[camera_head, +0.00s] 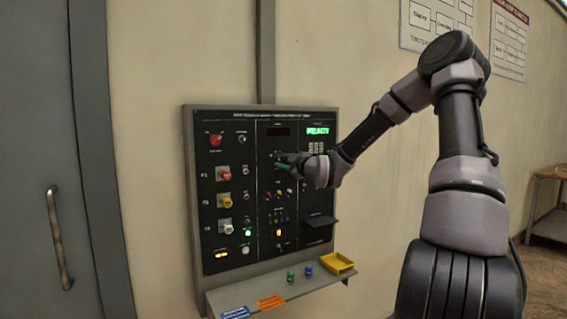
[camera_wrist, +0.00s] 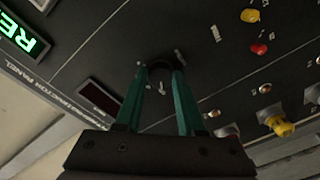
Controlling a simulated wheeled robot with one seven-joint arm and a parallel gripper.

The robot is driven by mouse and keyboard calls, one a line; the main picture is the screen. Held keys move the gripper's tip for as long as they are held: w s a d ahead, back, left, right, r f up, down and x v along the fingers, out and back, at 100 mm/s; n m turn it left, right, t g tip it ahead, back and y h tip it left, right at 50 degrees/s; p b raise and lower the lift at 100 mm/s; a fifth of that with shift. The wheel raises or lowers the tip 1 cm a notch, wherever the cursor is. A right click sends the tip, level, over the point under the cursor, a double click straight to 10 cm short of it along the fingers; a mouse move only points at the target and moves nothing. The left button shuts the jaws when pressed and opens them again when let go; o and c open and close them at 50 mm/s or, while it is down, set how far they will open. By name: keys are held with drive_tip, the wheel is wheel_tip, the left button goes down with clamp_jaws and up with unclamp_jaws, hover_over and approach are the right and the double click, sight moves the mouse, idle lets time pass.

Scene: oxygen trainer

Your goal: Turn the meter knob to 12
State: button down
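The meter knob (camera_wrist: 160,69) is a small dark round knob on the black panel, seen between my fingertips in the wrist view. A small pale mark shows just below it, and tiny marks stand around it, too small to read. My gripper (camera_wrist: 159,76) has two green fingers, one on each side of the knob, and they look closed onto it. In the head view my gripper (camera_head: 285,161) is at the upper middle of the panel and hides the knob. The setting of the knob cannot be read.
The trainer panel (camera_head: 227,120) carries a red knob (camera_head: 215,140), several coloured connectors at left, a dark display (camera_wrist: 99,97) and a lit green display (camera_head: 318,130). A shelf (camera_head: 226,297) below holds a yellow tray (camera_head: 337,263) and small green and blue pieces. A door stands at left.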

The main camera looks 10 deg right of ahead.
drive_tip(key=shift+m, duration=0.4)
drive_tip(key=m, duration=0.7)
drive_tip(key=shift+f+m+t, duration=0.1)
drive_tip(key=shift+m+t, duration=0.2)
drive_tip(key=shift+t, duration=0.1)
drive_tip(key=m, duration=0.4)
drive_tip(key=shift+a+m+h, duration=0.1)
drive_tip(key=shift+m+h, duration=0.2)
drive_tip(key=shift+m, duration=1.7)
drive_tip(key=c, duration=0.5)
unclamp_jaws()
